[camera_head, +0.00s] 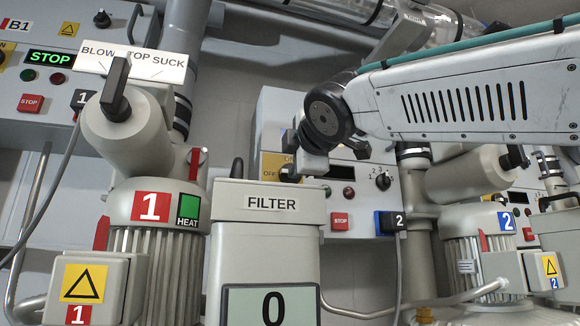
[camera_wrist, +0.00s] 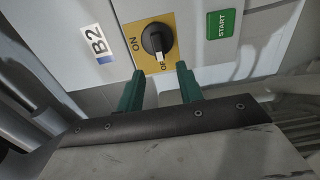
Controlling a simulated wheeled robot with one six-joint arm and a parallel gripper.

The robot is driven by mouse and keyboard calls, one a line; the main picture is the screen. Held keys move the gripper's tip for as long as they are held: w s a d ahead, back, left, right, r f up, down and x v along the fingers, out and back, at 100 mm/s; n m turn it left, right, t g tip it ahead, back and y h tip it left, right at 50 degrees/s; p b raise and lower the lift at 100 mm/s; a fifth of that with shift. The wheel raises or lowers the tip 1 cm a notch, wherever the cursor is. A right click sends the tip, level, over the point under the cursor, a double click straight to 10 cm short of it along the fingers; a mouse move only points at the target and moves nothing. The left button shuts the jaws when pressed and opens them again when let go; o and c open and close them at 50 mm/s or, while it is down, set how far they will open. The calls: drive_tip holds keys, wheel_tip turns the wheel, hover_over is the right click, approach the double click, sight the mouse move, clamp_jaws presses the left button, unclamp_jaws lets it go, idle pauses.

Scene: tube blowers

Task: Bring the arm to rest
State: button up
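My arm (camera_head: 470,100) reaches in from the right in the head view, its wrist joint in front of the B2 control box. In the wrist view my gripper (camera_wrist: 158,78) shows two green fingers apart with nothing between them. Just beyond the fingertips is a black rotary switch (camera_wrist: 155,38) on a yellow ON/OFF plate (camera_wrist: 172,20). The switch's white mark points down toward the partly hidden OFF word. The fingers appear short of the switch; I cannot tell the exact gap. In the head view the fingers are not clearly visible.
A filter housing (camera_head: 262,240) stands before the B2 box (camera_head: 278,115). Blower 1 (camera_head: 150,208) with its BLOW/STOP/SUCK lever (camera_head: 116,90) is at left, blower 2 (camera_head: 480,255) at right. A green START button (camera_wrist: 220,24) is right of the switch. Pipes and cables crowd the sides.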

drive_tip(key=shift+v, duration=0.8)
drive_tip(key=shift+f, duration=0.1)
drive_tip(key=s+d+f+m+g+h, duration=0.2)
drive_tip(key=d+f+m+g, duration=0.15)
drive_tip(key=d+f, duration=0.45)
drive_tip(key=s+d+f+m+g+h, duration=0.2)
drive_tip(key=d+f+m, duration=0.2)
drive_tip(key=f, duration=0.7)
drive_tip(key=s+d+f+m+g+h, duration=0.2)
drive_tip(key=d+f+m, duration=0.3)
drive_tip(key=f, duration=0.5)
drive_tip(key=s+d+f+m+g, duration=0.3)
drive_tip(key=s+f+m+g, duration=0.1)
drive_tip(key=s+f, duration=0.6)
drive_tip(key=s+d+f+m+g+y, duration=0.1)
drive_tip(key=s+d+f+m+g, duration=0.3)
drive_tip(key=s+f, duration=0.6)
wheel_tip(320, 180, down, 5)
drive_tip(key=shift+s+d+f+m+g, duration=0.1)
drive_tip(key=shift+s+d+m+g, duration=0.1)
drive_tip(key=shift+d+m+g, duration=0.2)
drive_tip(key=shift+a, duration=0.15)
